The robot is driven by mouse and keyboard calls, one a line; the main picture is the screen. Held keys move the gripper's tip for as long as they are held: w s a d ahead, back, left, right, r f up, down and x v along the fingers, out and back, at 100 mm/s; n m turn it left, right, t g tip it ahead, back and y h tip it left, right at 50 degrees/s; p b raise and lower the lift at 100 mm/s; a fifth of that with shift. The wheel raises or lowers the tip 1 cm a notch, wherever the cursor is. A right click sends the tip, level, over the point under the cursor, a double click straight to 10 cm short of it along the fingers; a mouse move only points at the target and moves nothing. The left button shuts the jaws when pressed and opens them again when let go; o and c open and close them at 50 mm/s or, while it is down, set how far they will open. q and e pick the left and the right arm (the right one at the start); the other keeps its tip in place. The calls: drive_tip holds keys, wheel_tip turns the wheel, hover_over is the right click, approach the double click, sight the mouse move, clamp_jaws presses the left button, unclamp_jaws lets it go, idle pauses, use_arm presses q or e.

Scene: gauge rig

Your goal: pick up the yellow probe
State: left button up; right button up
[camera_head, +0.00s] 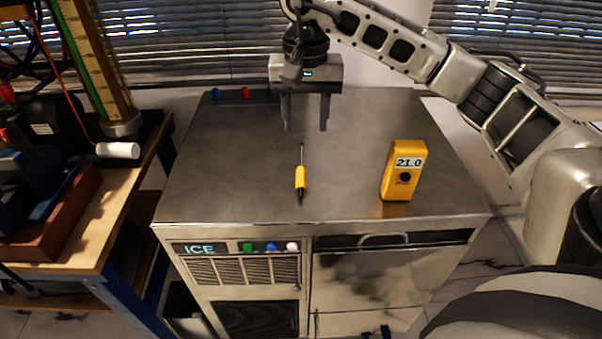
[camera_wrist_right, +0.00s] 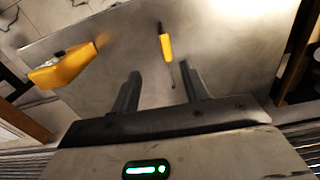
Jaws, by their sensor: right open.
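The yellow probe (camera_head: 300,178) lies on the metal cabinet top, its thin metal tip pointing away toward the back and its black end toward the front edge. My right gripper (camera_head: 306,128) is open and empty above the cabinet top, behind the probe, with its fingers pointing down. In the right wrist view the probe (camera_wrist_right: 166,46) lies beyond the fingertips (camera_wrist_right: 162,80), and its metal tip reaches toward the gap between the fingers. The gripper appears apart from the probe. My left gripper is not in view.
A yellow meter (camera_head: 404,172) reading 21.0 stands on the cabinet top (camera_head: 235,185) right of the probe. Blue (camera_head: 216,94) and red (camera_head: 245,93) connectors sit at the back left corner. A wooden bench (camera_head: 105,225) with equipment stands at the left. The top around the probe is clear.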

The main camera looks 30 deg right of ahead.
hover_over(301, 180)
drive_tip(key=f, duration=0.6)
drive_tip(key=f+p, duration=0.1)
drive_tip(key=f, duration=0.2)
drive_tip(key=shift+s+d+f, duration=0.1)
drive_tip(key=shift+s+f, duration=0.1)
drive_tip(key=shift+s, duration=0.2)
drive_tip(key=shift+w+f+p, duration=0.2)
drive_tip(key=shift+f+p, duration=0.15)
drive_tip(key=shift+f, duration=1.1)
drive_tip(key=shift+w+f+p, duration=0.2)
drive_tip(key=shift+f+p, duration=0.1)
drive_tip(key=shift+f, duration=1.15)
clamp_jaws()
